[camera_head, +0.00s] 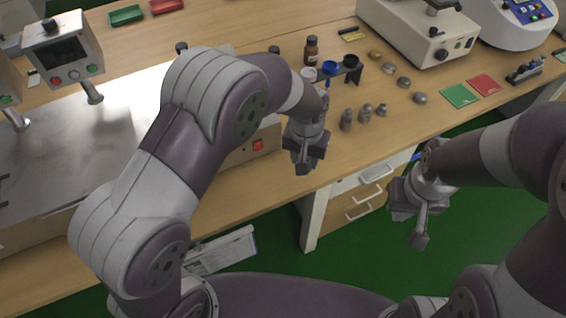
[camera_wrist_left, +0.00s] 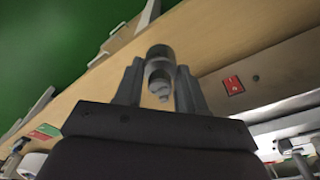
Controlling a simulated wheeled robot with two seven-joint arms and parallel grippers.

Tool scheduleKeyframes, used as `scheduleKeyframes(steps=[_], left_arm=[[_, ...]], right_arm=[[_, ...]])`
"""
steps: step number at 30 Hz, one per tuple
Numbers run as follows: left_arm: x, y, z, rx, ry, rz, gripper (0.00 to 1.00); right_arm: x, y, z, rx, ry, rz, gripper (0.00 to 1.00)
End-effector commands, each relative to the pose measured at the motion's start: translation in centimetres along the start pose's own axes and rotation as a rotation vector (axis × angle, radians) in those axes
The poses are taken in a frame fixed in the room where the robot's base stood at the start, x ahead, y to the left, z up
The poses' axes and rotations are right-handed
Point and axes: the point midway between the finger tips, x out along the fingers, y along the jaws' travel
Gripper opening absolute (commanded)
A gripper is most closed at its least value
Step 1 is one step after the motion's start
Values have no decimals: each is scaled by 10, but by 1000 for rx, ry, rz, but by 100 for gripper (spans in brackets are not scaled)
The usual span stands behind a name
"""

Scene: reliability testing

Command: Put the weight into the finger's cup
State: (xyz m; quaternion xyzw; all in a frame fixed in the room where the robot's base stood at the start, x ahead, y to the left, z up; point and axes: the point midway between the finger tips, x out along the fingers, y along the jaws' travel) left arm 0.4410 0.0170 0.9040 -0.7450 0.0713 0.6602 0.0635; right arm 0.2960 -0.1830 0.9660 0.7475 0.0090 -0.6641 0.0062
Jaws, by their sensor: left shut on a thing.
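My left gripper (camera_head: 303,165) hangs over the front edge of the wooden bench. In the left wrist view its two fingers (camera_wrist_left: 160,90) are closed on a grey metal weight (camera_wrist_left: 160,62), a small cylinder with a narrower lower part. In the head view this weight is hidden by the gripper. I cannot tell which is the finger's cup. My right gripper (camera_head: 418,225) hangs empty over the green floor; its opening is unclear.
Grey weights (camera_head: 346,120) stand right of the left gripper, with several domed pieces (camera_head: 420,98) beyond. A brown bottle (camera_head: 311,50) stands behind the cups. A white instrument (camera_head: 425,35) is at the back. A tester with a screen (camera_head: 62,52) is at left. Drawers (camera_head: 362,195) lie under the bench.

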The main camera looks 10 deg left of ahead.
Motion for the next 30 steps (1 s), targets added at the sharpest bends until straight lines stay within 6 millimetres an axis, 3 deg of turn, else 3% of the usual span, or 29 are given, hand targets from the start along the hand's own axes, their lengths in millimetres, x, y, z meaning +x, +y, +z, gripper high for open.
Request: scheduleKeyframes(steps=[14, 30], left_arm=[[-4, 9, -3, 0, 1, 0, 0], [37, 8, 2, 0, 1, 0, 0]], right_arm=[[1, 0, 0, 0, 0, 0, 0], [26, 0, 3, 0, 0, 0, 0]])
